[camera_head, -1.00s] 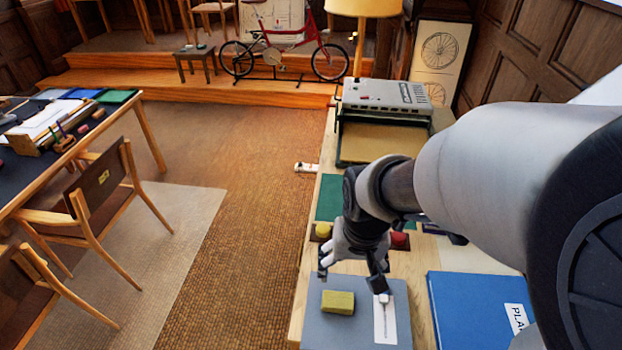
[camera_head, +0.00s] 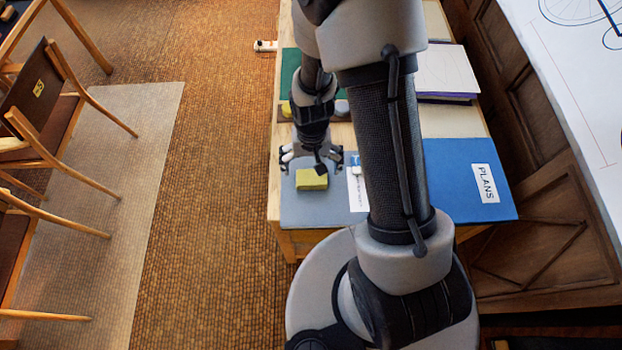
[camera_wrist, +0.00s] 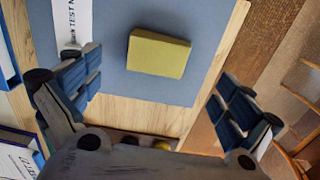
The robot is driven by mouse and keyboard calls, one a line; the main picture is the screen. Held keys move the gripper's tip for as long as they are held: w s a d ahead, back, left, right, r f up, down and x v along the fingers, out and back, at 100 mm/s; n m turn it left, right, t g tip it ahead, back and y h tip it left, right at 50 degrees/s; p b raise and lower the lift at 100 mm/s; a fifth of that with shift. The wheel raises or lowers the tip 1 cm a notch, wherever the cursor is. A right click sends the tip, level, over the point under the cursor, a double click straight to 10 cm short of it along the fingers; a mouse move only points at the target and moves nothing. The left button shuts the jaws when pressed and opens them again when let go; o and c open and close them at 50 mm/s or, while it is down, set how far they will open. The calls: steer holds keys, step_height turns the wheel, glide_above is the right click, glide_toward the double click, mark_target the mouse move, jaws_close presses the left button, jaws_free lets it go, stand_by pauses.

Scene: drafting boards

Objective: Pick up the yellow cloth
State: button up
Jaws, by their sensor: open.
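The yellow cloth (camera_head: 311,179) is a folded block lying flat on a blue-grey mat (camera_head: 300,212) near the table's front end. My gripper (camera_head: 312,165) is over the mat, just behind and above the cloth, with its fingers spread and nothing between them. In the wrist view the cloth (camera_wrist: 158,53) lies ahead of and between the open fingertips (camera_wrist: 155,88), apart from both. The mat (camera_wrist: 110,85) shows around it.
A white printed strip (camera_head: 357,190) lies on the mat right of the cloth. A blue PLANS folder (camera_head: 465,190) is further right. A yellow and a grey round item sit behind my gripper. The table's left edge is close to the cloth; floor lies beyond.

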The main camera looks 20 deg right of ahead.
mark_target(311, 179)
step_height(311, 179, down, 7)
steer(key=shift+f+b, duration=0.2)
steer(key=shift+b, duration=1)
steer(key=shift+r, duration=0.1)
steer(key=shift+c, duration=0.2)
steer(key=c, duration=1)
steer(key=shift+r, duration=0.1)
step_height(311, 179, up, 20)
steer(key=p, duration=0.6)
